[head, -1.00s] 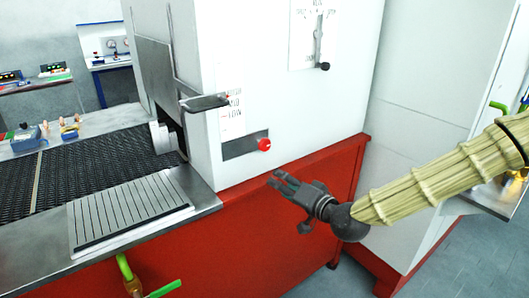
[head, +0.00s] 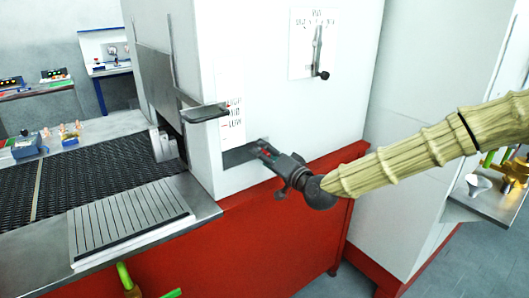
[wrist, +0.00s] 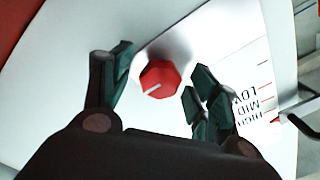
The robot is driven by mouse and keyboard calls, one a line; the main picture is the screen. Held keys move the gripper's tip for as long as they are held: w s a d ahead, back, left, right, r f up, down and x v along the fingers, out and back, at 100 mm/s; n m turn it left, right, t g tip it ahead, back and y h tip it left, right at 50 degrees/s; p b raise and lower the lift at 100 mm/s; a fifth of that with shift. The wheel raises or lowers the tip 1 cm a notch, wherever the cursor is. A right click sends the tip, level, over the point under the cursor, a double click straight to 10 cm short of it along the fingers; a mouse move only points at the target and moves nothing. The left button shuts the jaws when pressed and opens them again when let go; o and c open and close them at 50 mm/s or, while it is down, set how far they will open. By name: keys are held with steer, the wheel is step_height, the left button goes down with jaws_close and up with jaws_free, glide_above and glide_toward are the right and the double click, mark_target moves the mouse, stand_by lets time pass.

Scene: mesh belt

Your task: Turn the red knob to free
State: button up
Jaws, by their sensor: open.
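The red knob (wrist: 159,79) is a faceted knob with a white pointer line, on a metal plate on the white machine's front. In the wrist view it sits between the two open fingers of my gripper (wrist: 157,90), with a gap on each side. In the head view my gripper (head: 262,149) is at the dark plate (head: 238,154) and covers most of the knob. No label reading free can be made out near the knob.
A scale marked HIGH, MID, LOW (head: 234,117) is above the knob plate, beside a grey ledge (head: 203,112). A lever with a black handle (head: 322,75) is higher right. The mesh belt (head: 95,170) and a ribbed metal plate (head: 130,222) lie to the left.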

steer(key=shift+w+a, duration=0.35)
steer(key=shift+w, duration=0.15)
steer(key=c, duration=1)
steer(key=shift+c, duration=0.2)
